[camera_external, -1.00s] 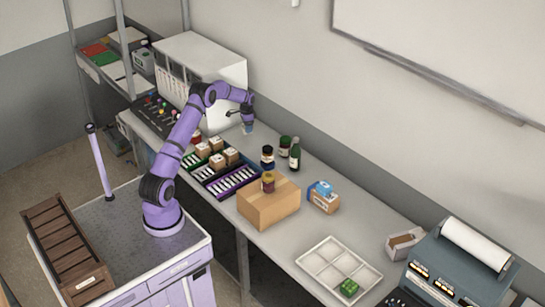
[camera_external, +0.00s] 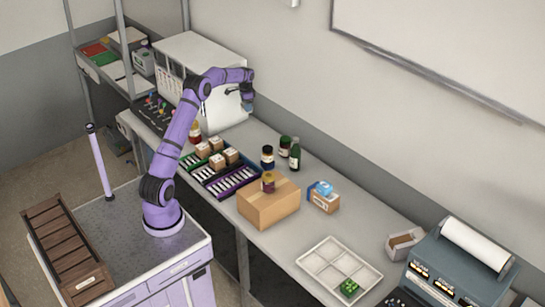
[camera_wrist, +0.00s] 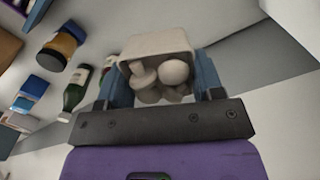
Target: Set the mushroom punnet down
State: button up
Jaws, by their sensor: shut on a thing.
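The mushroom punnet (camera_wrist: 160,44) is a small pale tub with whitish mushrooms in it. It sits between the two blue-grey fingers of my gripper (camera_wrist: 164,75) in the wrist view, and the fingers are shut on it. In the external view my gripper (camera_external: 247,101) is raised above the back of the counter, in front of the white cabinet. The punnet is too small and too much covered there to make out clearly.
The long grey counter (camera_external: 365,222) holds a cardboard box (camera_external: 268,204) with a jar on top, dark bottles (camera_external: 294,155), crates of small boxes (camera_external: 232,181) and a white sectioned tray (camera_external: 322,262) with a green item. The white cabinet (camera_external: 214,65) stands close behind my gripper.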

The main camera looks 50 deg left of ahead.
jog(key=w+d+m, duration=0.2)
jog(key=d+m, duration=0.1)
jog(key=d, duration=2.6)
jog(key=s+d+m, duration=0.2)
jog(key=s+d, duration=0.3)
jog(key=d, duration=0.7)
jog(key=s+d+m, duration=0.1)
jog(key=s+d, duration=0.4)
jog(key=d, duration=0.6)
jog(key=s+d+m, duration=0.2)
jog(key=s+d, duration=0.3)
jog(key=d, duration=0.7)
jog(key=s+d+m, duration=0.3)
jog(key=s+d, duration=0.7)
jog(key=s, duration=0.5)
jog(key=s+d+m, duration=0.2)
jog(key=s+d, duration=0.7)
jog(key=s, duration=0.7)
jog(key=f, duration=1)
jog(key=w+f, duration=0.1)
jog(key=f, duration=0.4)
jog(key=shift+d, duration=0.3)
jog(key=w+d, duration=0.3)
jog(key=d, duration=0.1)
jog(key=w+d+f, duration=0.1)
jog(key=w+d, duration=0.2)
jog(key=d, duration=0.1)
jog(key=w+d, duration=0.4)
jog(key=shift+f, duration=1.95)
